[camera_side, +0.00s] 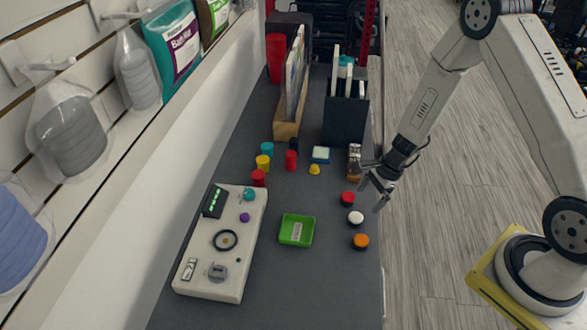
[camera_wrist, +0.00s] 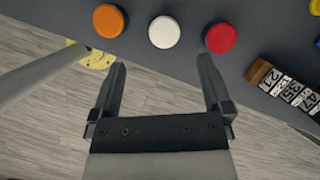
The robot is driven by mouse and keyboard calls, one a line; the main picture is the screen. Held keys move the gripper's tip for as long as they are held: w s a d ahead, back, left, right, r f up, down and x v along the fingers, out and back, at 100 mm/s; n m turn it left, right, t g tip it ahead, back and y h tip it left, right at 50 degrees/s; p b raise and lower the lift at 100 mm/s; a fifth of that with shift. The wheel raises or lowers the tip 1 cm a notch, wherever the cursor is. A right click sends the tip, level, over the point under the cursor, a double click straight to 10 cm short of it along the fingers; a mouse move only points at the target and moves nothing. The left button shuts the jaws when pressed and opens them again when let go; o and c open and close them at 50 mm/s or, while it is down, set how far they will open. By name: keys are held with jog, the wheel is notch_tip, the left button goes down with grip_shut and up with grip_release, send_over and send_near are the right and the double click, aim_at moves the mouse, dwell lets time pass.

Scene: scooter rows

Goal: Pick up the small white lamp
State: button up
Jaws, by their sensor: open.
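The small white lamp (camera_side: 355,217) is a round white dome near the right edge of the dark grey table in the side view. It sits between a red lamp (camera_side: 347,198) and an orange lamp (camera_side: 361,241). In the wrist view the white lamp (camera_wrist: 164,32) is at top centre, beyond the fingertips, with the orange one (camera_wrist: 108,20) to its left and the red one (camera_wrist: 220,37) to its right. My gripper (camera_side: 375,188) is open and empty, over the table's right edge; its fingers (camera_wrist: 162,75) show spread apart in the wrist view.
A green tray (camera_side: 283,229) and a pale control panel (camera_side: 208,286) lie left of the lamps. A wooden block with number tags (camera_side: 353,165) stands just behind the red lamp, near my gripper. File holders (camera_side: 345,118) stand farther back. Bare table lies between tray and lamps.

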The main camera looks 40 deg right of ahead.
aim_at(356, 216)
jog(key=shift+w+d+f+m, duration=0.1)
jog(key=shift+d+f+m, duration=0.1)
jog(key=shift+f+m, duration=0.55)
jog(key=shift+f, duration=0.1)
jog(key=shift+x, duration=1.2)
jog(key=shift+x, duration=2.6)
jog(key=shift+w, duration=0.1)
jog(key=c, duration=1.3)
